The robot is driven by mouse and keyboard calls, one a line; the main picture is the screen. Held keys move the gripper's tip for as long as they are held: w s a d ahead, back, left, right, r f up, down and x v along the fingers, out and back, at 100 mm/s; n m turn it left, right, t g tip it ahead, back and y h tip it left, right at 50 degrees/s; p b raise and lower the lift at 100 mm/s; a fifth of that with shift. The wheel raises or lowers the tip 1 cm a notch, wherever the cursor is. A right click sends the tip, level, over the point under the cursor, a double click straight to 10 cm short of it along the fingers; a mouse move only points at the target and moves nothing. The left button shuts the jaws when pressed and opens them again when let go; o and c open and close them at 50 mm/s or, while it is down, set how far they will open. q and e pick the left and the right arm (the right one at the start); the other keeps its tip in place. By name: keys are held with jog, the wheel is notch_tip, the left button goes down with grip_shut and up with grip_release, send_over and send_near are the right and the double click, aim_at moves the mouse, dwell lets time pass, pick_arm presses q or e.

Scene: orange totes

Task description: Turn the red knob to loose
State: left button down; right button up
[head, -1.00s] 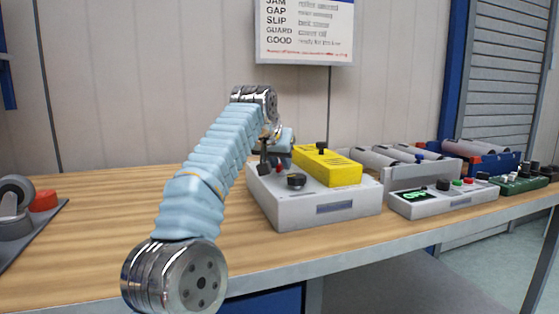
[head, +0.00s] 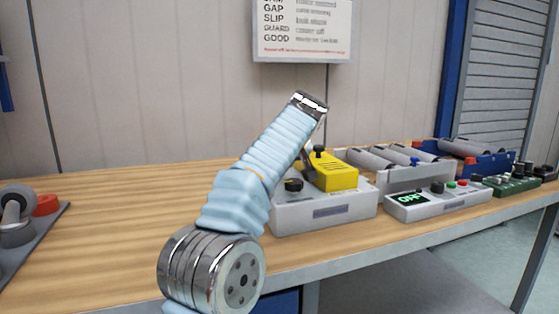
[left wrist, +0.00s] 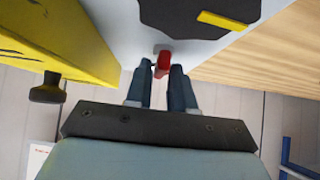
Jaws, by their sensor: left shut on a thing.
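The red knob (left wrist: 163,62) shows in the left wrist view as a small red bar standing out from a light grey box (left wrist: 135,22). My left gripper (left wrist: 163,72) is closed on it, with a dark fingertip on each side. In the head view the grey box (head: 325,213) sits on the bench, and my left arm hides the knob and the gripper. My right gripper is in neither view.
A yellow block (head: 337,178) with a black knob stands on the grey box, close beside the gripper. A black knob (head: 293,185) is at its front. Rightward is a control panel (head: 440,205) reading "OFF".

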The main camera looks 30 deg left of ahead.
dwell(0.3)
pick_arm(q)
jog(key=c, duration=1.2)
grip_release()
jog(key=shift+o, duration=0.2)
jog(key=p+v, duration=0.1)
jog(key=v, duration=1.2)
jog(key=shift+d+r, duration=0.3)
jog(key=shift+r, duration=0.05)
jog(key=shift+s, duration=0.1)
